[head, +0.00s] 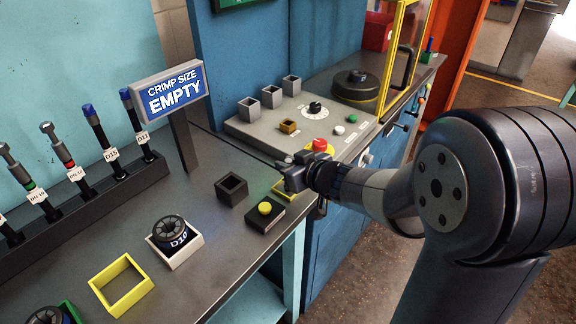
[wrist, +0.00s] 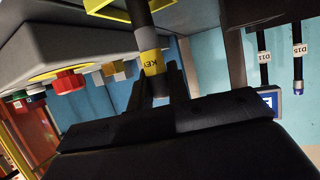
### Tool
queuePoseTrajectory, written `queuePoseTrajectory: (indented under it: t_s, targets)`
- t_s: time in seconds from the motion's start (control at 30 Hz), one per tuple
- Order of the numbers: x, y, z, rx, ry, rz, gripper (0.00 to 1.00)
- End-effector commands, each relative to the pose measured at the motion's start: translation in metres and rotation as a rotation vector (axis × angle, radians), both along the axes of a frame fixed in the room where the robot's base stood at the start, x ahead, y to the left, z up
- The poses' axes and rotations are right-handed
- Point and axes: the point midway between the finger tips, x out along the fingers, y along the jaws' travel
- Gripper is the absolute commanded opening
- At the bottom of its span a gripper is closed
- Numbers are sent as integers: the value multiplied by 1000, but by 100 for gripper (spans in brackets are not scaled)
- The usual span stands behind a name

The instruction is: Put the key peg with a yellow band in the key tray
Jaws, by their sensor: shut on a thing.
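My gripper (head: 292,178) is shut on the key peg, over the right front part of the bench near the control box. In the wrist view the peg's yellow band (wrist: 152,62), with partly readable black lettering, sits just beyond the fingers (wrist: 162,82). The peg's dark shaft (wrist: 138,14) runs on to the top edge of that view. In the head view the gripper mostly hides the peg. A larger yellow square tray (head: 104,291) stands front left, empty. No label shows which is the key tray.
The control box (head: 250,132) with a red button (head: 319,145) is close behind the gripper. A black box with a yellow button (head: 265,208) and a dark square holder (head: 232,189) stand nearby. A die (head: 170,230) sits in a white tray. A sign (head: 170,92) stands behind.

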Motion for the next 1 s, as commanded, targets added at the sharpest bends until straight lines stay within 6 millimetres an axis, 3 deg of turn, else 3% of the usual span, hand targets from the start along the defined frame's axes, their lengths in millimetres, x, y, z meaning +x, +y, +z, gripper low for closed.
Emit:
queuePoseTrajectory:
  t_s: [0.13, 0.17, 0.43, 0.77, 1.0]
  targets:
    - [0, 0, -4, 0, 0, 0, 0]
    - [0, 0, -4, 0, 0, 0, 18]
    - [0, 0, -3, 0, 0, 0, 39]
    - [-2, -2, 3, 0, -1, -1, 39]
    - [-34, -28, 23, 0, -1, -5, 39]
